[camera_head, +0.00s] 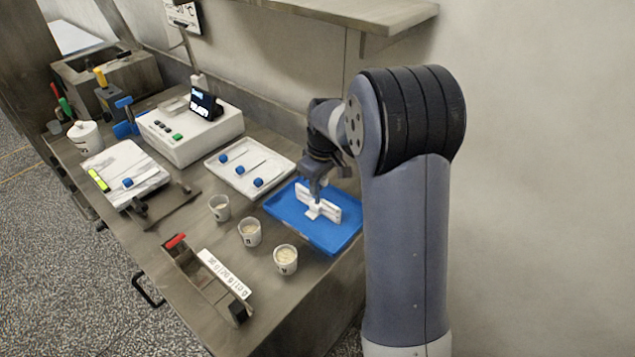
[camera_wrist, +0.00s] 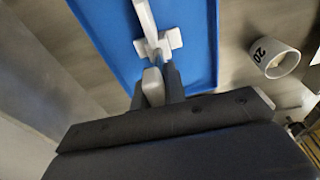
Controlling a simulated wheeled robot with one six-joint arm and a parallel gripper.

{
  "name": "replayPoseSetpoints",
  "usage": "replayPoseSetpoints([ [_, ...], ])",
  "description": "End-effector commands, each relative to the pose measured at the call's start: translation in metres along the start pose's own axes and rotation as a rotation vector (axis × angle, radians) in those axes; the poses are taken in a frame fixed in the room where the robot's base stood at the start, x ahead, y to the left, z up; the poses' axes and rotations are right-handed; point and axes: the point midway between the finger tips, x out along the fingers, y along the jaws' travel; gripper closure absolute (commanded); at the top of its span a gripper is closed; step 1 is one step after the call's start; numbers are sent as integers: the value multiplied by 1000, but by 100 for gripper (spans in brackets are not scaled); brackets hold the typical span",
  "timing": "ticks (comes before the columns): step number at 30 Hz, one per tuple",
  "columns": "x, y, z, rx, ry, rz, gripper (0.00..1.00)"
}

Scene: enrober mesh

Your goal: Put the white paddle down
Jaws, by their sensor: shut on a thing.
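The white paddle (camera_head: 318,206) is at the blue tray (camera_head: 338,239) on the right part of the bench. My gripper (camera_head: 315,192) is shut on the paddle's white upright grip, above the tray. In the wrist view my gripper (camera_wrist: 158,82) also closes around the white paddle (camera_wrist: 152,36), with the blue tray (camera_wrist: 98,40) behind it. The paddle's flat white part stands on edge in the head view. I cannot tell whether the paddle touches the tray floor.
Several white cups with pale contents, such as the front one (camera_head: 286,260), stand left of the blue tray. A white tray (camera_head: 236,186) with blue-ended tools lies behind them. A white machine (camera_head: 196,134) stands farther back. A wooden holder with a red part (camera_head: 178,241) is at the front.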

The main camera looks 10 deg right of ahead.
Motion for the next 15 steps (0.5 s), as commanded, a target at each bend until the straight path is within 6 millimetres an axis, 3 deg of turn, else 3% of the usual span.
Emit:
replayPoseSetpoints([
  [8, 4, 0, 0, 0, 1, 0, 100],
  [9, 2, 0, 0, 0, 0, 0, 84],
  [15, 2, 0, 0, 0, 0, 0, 68],
])
